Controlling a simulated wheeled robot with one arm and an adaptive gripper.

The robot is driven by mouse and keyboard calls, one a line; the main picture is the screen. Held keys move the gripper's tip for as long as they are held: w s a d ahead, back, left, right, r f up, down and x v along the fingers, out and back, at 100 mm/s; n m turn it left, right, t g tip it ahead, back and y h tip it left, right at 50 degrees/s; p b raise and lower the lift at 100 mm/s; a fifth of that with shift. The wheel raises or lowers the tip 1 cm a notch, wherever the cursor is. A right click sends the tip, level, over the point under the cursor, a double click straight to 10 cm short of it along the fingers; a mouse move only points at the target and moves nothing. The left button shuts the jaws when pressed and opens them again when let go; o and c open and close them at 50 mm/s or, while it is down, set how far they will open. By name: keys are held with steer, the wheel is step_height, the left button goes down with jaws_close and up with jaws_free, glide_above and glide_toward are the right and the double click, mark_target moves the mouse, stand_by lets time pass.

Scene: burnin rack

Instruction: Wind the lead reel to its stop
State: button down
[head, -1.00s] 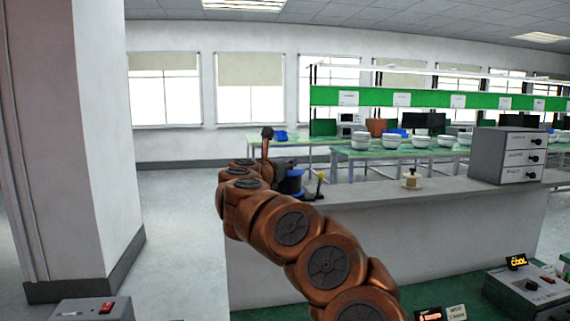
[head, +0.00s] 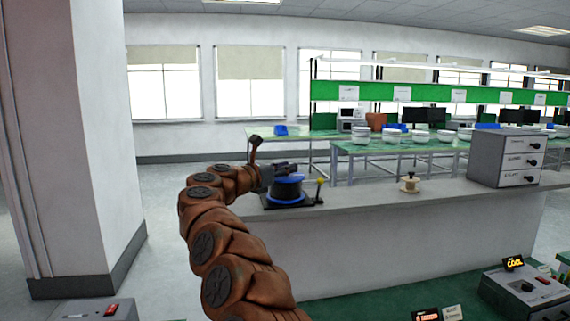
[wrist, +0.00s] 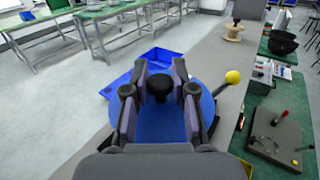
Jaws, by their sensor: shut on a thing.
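The lead reel (head: 285,199) is a blue disc with a dark hub on a dark base, standing on the grey counter. In the wrist view its blue face (wrist: 160,121) fills the middle, with a black knob (wrist: 159,86) standing up from it. My gripper (wrist: 159,82) has its fingers on both sides of this knob and is shut on it. In the head view my gripper (head: 280,172) is at the reel, and it hides part of it. A yellow-tipped lever (head: 319,187) stands at the reel's right, also seen in the wrist view (wrist: 233,77).
A wooden spool (head: 410,183) and a grey drawer cabinet (head: 505,158) stand farther right on the counter (head: 365,210). The counter between reel and spool is clear. A grey box marked COOL (head: 528,290) sits at lower right. A white pillar (head: 75,130) stands at left.

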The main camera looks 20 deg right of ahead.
steer(key=shift+r+m+g+h+p, duration=0.1)
steer(key=shift+m+g+h+p, duration=0.25)
steer(key=shift+m+g+p, duration=0.95)
steer(key=shift+r+m+g+h+p, duration=0.1)
steer(key=shift+m+g+h+p, duration=0.35)
steer(key=shift+g+p, duration=1.5)
steer(key=shift+f+m+g+p, duration=0.2)
steer(key=shift+m+g+p, duration=0.45)
steer(key=shift+p, duration=1.35)
steer(key=c, duration=1)
jaws_free()
steer(key=shift+o, duration=0.2)
steer(key=shift+a+t+b, duration=0.1)
steer(key=shift+t+b, duration=0.3)
steer(key=shift+b, duration=0.05)
steer(key=shift+f+n+t+b, duration=0.15)
steer(key=shift+n+t+b, duration=1.05)
steer(key=shift+b, duration=1)
steer(key=shift+n+t+y+b, duration=0.45)
steer(key=shift+n+t+b, duration=0.2)
steer(key=shift+t+b, duration=0.8)
steer(key=shift+n+t+y+b, duration=0.55)
steer(key=shift+t+b, duration=0.5)
steer(key=shift+b, duration=0.65)
steer(key=shift+d+n+t+y+b, duration=0.2)
steer(key=shift+n+t+y+b, duration=0.2)
steer(key=shift+n+t+b, duration=0.5)
